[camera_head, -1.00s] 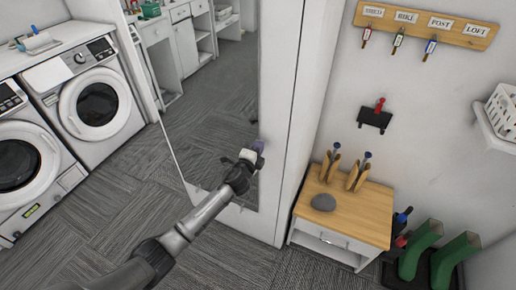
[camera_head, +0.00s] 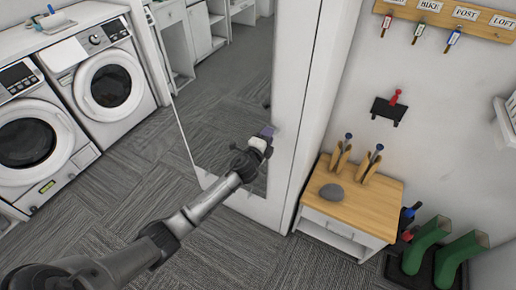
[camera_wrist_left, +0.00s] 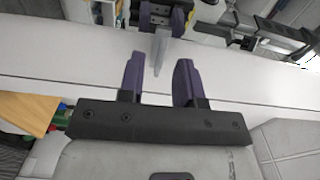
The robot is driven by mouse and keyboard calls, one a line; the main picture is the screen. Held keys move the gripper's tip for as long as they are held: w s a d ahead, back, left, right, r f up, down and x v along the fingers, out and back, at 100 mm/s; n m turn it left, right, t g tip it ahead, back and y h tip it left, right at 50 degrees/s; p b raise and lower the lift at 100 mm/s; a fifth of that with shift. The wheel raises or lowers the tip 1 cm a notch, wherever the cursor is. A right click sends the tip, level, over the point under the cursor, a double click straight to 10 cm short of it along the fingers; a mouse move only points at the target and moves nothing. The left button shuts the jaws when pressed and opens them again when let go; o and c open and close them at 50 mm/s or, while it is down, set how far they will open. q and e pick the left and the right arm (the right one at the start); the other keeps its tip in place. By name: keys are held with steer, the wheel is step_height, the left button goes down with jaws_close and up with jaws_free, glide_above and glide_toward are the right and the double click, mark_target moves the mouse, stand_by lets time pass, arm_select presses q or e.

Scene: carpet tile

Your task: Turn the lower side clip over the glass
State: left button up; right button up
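The glass is a tall mirror (camera_head: 215,115) on the side of a white cabinet, reflecting the carpet. My left gripper (camera_head: 266,137) is at its right edge, low down. In the left wrist view its two purple fingers (camera_wrist_left: 158,82) are apart, pointing at the white cabinet edge. A small pale grey pointed piece (camera_wrist_left: 160,52), apparently the lower side clip, shows just past and between the fingertips; I cannot tell whether they touch it. Purple fingers above it look like the gripper's reflection. In the head view the gripper hides this spot. My right gripper is not in view.
Two washing machines (camera_head: 108,80) are at left. Open carpet (camera_head: 120,210) lies before the mirror.

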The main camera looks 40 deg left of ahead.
arm_select(q)
steer(key=v, duration=1.2)
steer(key=shift+s+p, duration=0.3)
steer(key=shift+s, duration=0.05)
steer(key=shift+f, duration=0.1)
